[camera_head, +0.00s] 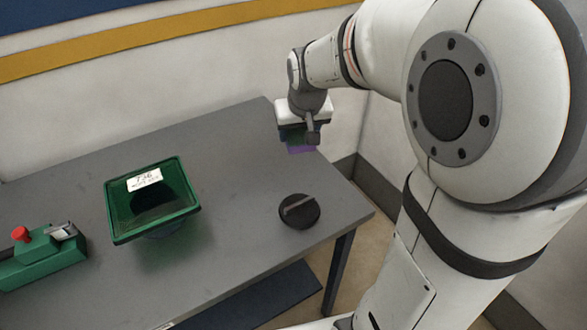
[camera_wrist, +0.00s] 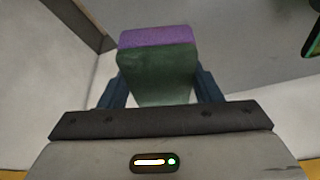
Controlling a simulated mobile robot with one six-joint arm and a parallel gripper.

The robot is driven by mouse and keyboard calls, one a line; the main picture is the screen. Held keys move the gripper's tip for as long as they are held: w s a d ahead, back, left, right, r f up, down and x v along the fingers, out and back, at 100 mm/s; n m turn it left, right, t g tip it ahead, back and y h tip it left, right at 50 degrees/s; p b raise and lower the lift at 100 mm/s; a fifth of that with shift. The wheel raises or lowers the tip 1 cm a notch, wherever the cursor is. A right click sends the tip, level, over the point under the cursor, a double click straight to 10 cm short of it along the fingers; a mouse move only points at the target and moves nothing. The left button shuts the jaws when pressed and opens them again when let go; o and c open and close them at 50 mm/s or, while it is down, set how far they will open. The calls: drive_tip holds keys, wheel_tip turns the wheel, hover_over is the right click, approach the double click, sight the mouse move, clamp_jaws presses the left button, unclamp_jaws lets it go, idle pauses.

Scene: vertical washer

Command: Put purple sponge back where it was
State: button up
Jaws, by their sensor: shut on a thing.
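My gripper (camera_wrist: 158,92) is shut on the purple sponge (camera_wrist: 156,38), which shows a purple layer and a dark green layer in the wrist view. The two dark fingers press on its left and right sides. In the head view the sponge (camera_head: 301,149) shows as a small purple patch below my gripper (camera_head: 303,138), near the far right corner of the grey table. My wrist and fingers hide most of it there. I cannot tell how high it is held above the table.
The grey table (camera_head: 235,135) carries a green square funnel-shaped vessel (camera_head: 118,212) with a white label, a dark round knob (camera_head: 299,211) near the right front edge, and a green box with a red button (camera_head: 40,262) at left. The table's back middle is clear.

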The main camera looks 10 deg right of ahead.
drive_tip(key=shift+w+f+p, duration=0.15)
drive_tip(key=shift+w+p, duration=0.2)
drive_tip(key=shift+w, duration=0.05)
drive_tip(key=w+f+p, duration=0.5)
drive_tip(key=w+f, duration=0.1)
drive_tip(key=m, duration=0.1)
hover_over(291, 168)
drive_tip(key=s, duration=0.2)
drive_tip(key=f, duration=0.6)
drive_tip(key=shift+w+f, duration=0.25)
drive_tip(key=shift+f, duration=0.1)
drive_tip(key=shift+f+b, duration=0.3)
drive_tip(key=shift+f, duration=1.9)
drive_tip(key=shift+f, duration=0.15)
drive_tip(key=o, duration=0.9)
drive_tip(key=shift+o, duration=0.2)
